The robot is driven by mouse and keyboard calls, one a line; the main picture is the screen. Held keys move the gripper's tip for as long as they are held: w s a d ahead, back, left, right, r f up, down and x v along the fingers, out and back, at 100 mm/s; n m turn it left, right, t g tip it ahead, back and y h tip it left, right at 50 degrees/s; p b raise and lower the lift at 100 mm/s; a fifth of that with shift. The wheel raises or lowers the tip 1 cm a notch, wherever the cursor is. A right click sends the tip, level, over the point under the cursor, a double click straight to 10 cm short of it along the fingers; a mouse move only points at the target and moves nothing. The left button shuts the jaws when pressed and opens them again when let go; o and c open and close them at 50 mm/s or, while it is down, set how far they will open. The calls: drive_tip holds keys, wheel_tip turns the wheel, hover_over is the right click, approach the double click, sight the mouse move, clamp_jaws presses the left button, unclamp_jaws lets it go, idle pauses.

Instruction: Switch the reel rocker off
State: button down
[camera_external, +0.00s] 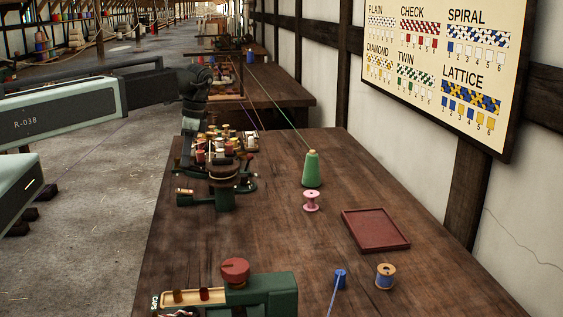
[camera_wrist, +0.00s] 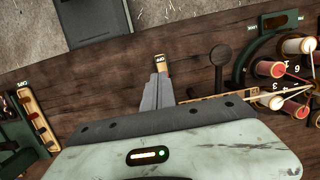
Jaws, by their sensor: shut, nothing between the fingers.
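In the external view a similar small cream piece (camera_external: 184,191) sits at the left end of the green reel machine (camera_external: 222,185). My arm comes in from the left there, and its fingertips cannot be made out.
A numbered carousel with spools (camera_wrist: 275,69) stands right in the wrist view, beside a dark round knob (camera_wrist: 220,54). The bench also holds a green cone (camera_external: 311,170), a pink spool (camera_external: 311,200) and a red tray (camera_external: 376,229).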

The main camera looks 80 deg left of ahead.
sight(186, 191)
drive_tip(key=b+x, duration=0.6)
drive_tip(key=x, duration=0.2)
drive_tip(key=shift+f+b, duration=0.2)
drive_tip(key=shift+b, duration=0.1)
drive_tip(key=shift+s, duration=0.15)
drive_tip(key=shift+s+d+f+t, duration=0.2)
drive_tip(key=shift+s+t, duration=0.1)
drive_tip(key=shift+t, duration=0.3)
drive_tip(key=shift+w, duration=0.9)
drive_tip(key=shift+w+a+r, duration=0.1)
